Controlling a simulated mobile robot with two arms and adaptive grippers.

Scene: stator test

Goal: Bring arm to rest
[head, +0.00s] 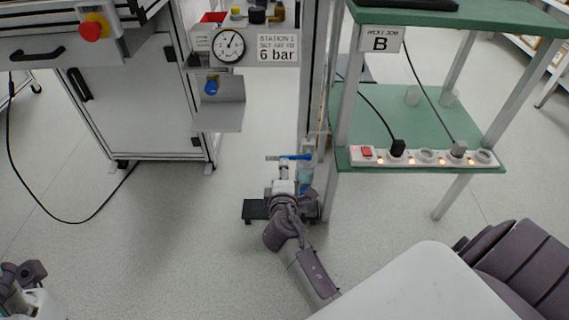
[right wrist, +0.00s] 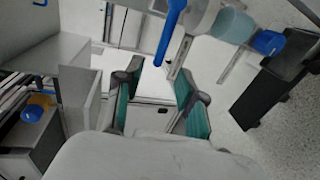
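My right arm (head: 313,275) reaches from the bottom of the head view to the gap between the cabinet and the green-shelved rack. Its gripper (right wrist: 158,72) is open in the right wrist view, with two teal-padded fingers apart and nothing between them. A blue lever (right wrist: 170,32) is just beyond the fingertips, apart from them in the picture. In the head view the blue lever (head: 288,157) is right by the gripper, whose fingers are hard to make out there. Part of my left arm (head: 22,285) shows at the lower left; its gripper is out of view.
The cabinet (head: 140,110) with a gauge (head: 228,46) and red knob (head: 92,29) stands left. The rack (head: 375,182) with a power strip (head: 425,157) is close on the right. Open floor (head: 150,260) lies left of my arm.

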